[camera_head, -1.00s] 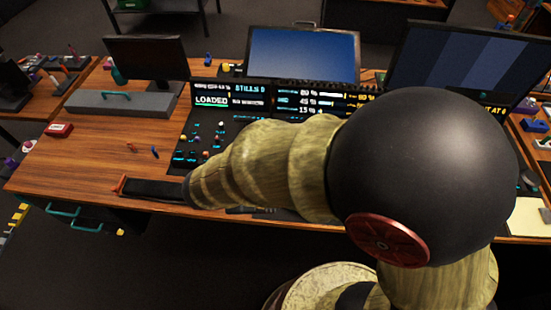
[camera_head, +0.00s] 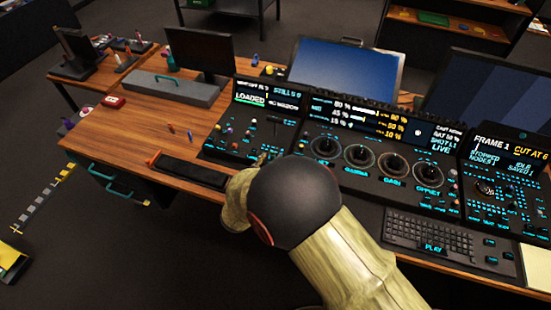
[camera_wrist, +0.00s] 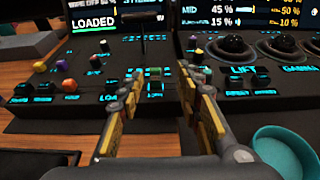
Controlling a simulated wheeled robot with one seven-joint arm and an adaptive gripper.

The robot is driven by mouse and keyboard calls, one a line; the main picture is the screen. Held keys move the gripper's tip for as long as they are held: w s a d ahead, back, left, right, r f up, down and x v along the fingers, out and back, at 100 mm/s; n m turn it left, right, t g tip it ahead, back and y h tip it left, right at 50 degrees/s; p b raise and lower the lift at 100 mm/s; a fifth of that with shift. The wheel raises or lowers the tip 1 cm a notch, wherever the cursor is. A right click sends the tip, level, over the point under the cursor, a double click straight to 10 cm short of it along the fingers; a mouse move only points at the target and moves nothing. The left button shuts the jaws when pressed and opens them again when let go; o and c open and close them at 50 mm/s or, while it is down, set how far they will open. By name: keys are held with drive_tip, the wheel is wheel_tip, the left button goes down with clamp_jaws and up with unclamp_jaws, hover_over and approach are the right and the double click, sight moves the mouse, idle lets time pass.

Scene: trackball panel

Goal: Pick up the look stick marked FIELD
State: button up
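I cannot read a FIELD mark in either view, so I cannot tell which thing is the look stick. A small greenish block or button shows between the fingertips, and I see nothing clasped. In the head view my arm hides most of the gripper, near the panel's left section (camera_head: 238,132).
Several coloured knobs stand on the panel left of the gripper. Large dials (camera_head: 359,156) and a keyboard (camera_head: 428,236) lie to the right. A black tray (camera_head: 190,171) lies on the desk's front edge. Two small sticks, one blue (camera_head: 190,135), lie on the open wood.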

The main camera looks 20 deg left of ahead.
sight(272, 153)
drive_tip(key=x, duration=0.2)
drive_tip(key=b+x, duration=0.1)
drive_tip(key=x, duration=0.1)
drive_tip(key=b+x, duration=0.1)
drive_tip(key=x, duration=0.1)
drive_tip(key=shift+a+f, duration=0.1)
drive_tip(key=shift+a, duration=0.3)
drive_tip(key=shift+s, duration=0.1)
drive_tip(key=shift+c, duration=1.3)
clamp_jaws()
